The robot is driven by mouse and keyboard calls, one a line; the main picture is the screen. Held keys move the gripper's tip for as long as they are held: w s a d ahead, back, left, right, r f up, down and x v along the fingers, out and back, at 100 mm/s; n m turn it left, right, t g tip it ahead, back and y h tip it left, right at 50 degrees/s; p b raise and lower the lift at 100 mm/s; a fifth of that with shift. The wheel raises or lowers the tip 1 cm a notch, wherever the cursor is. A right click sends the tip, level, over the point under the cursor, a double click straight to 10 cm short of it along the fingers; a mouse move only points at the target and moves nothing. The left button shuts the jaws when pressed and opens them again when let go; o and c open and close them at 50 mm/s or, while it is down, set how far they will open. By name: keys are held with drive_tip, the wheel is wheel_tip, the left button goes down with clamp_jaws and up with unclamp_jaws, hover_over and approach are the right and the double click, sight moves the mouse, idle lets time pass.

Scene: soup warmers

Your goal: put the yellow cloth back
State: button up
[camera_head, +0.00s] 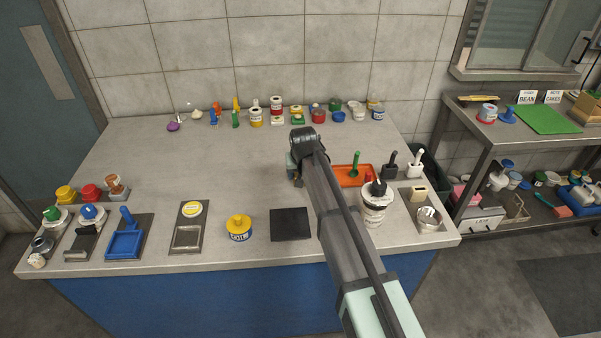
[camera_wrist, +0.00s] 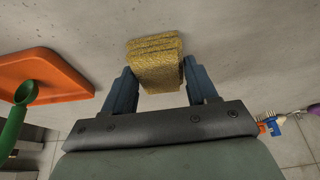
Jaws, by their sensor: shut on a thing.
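The yellow cloth (camera_wrist: 155,50) is a folded, ribbed bundle between the two blue fingers of my gripper (camera_wrist: 158,70) in the wrist view. My gripper is shut on it, with the cloth sticking out past the fingertips. Grey worktop shows behind the cloth; I cannot tell whether the cloth touches it. In the head view my gripper (camera_head: 294,169) is over the middle of the worktop, just left of the orange tray; my arm mostly hides the cloth there.
The orange tray (camera_head: 343,182) holds a green ladle (camera_head: 355,165). A black mat (camera_head: 290,224) lies nearer the front edge, beside a yellow-lidded pot (camera_head: 239,229). A white tub (camera_head: 374,208) stands right of my arm. Several jars line the back; the worktop's left middle is clear.

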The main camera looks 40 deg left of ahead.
drive_tip(key=o, duration=1)
drive_tip(key=v, duration=1.2)
drive_tip(key=shift+r, duration=0.1)
